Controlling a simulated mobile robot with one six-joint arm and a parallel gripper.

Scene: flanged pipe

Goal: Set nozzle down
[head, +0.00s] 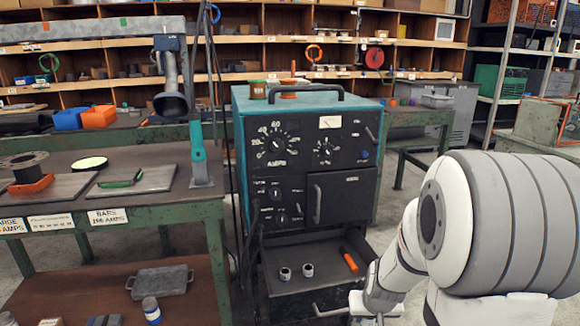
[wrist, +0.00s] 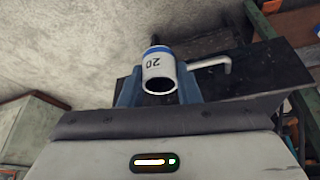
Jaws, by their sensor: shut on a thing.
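The nozzle (wrist: 158,72), a short white cylinder with a blue band and the number 20, is between the two blue fingers of my gripper (wrist: 157,88) in the wrist view. My gripper is shut on it, with its open end facing the camera. In the head view my wrist is at the bottom edge beside the drawer, and the held nozzle cannot be made out. Two small pale nozzles, a left one (head: 285,274) and a right one (head: 308,270), stand in the open drawer (head: 330,283) under the teal-and-black machine.
An orange-handled tool (head: 349,259) lies at the drawer's right. The drawer's bent handle (head: 333,312) sticks out in front; a pale handle (wrist: 210,64) shows near the nozzle in the wrist view. The machine (head: 310,160) stands above. A green workbench (head: 140,210) is left.

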